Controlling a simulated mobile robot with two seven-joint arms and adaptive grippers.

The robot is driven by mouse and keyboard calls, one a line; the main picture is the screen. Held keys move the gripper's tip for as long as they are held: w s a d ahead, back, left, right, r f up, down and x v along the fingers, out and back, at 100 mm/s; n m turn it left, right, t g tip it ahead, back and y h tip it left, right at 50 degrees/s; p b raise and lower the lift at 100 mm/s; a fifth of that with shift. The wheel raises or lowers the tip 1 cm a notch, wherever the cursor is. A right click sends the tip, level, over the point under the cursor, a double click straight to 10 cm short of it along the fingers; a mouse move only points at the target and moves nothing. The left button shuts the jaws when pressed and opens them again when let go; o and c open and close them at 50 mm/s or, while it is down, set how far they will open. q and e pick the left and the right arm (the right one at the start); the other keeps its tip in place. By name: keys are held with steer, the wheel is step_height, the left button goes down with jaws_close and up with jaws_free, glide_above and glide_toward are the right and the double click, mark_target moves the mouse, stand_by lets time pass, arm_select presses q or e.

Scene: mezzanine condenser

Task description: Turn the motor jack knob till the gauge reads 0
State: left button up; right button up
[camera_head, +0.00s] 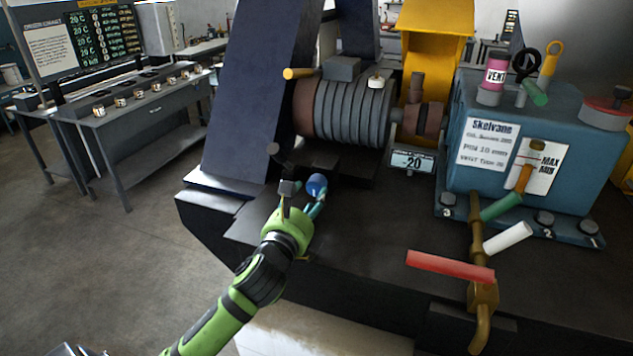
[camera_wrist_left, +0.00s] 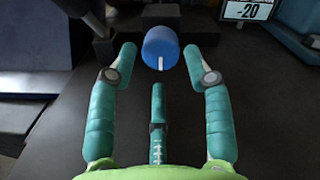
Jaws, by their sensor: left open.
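The motor jack knob is a blue round knob (camera_head: 316,184) low in front of the ribbed motor (camera_head: 345,108). In the left wrist view the knob (camera_wrist_left: 160,47) has a white mark on its near face. My left gripper (camera_head: 303,188) is at the knob with green-teal fingers. In the left wrist view its two side fingers (camera_wrist_left: 157,66) are spread wide, one to each side of the knob, with visible gaps; the third finger lies below. The gauge (camera_head: 413,161) reads -20, and part of it shows in the wrist view (camera_wrist_left: 247,10). My right gripper is not in view.
A blue pump box (camera_head: 485,140) stands right of the motor, with a brass pipe, a white handle and a red lever (camera_head: 450,266) in front. A dark blue guard panel (camera_head: 250,90) rises at the left. The dark bench top is clear right of my gripper.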

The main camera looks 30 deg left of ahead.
mark_target(314, 189)
arm_select(q)
steer(key=p+x, duration=0.1)
steer(key=x, duration=0.3)
steer(key=shift+w+r, duration=0.1)
steer(key=shift+w, duration=0.1)
steer(key=shift+w+a, duration=0.1)
steer(key=shift+w, duration=0.45)
steer(key=shift+a, duration=0.1)
steer(key=c, duration=0.9)
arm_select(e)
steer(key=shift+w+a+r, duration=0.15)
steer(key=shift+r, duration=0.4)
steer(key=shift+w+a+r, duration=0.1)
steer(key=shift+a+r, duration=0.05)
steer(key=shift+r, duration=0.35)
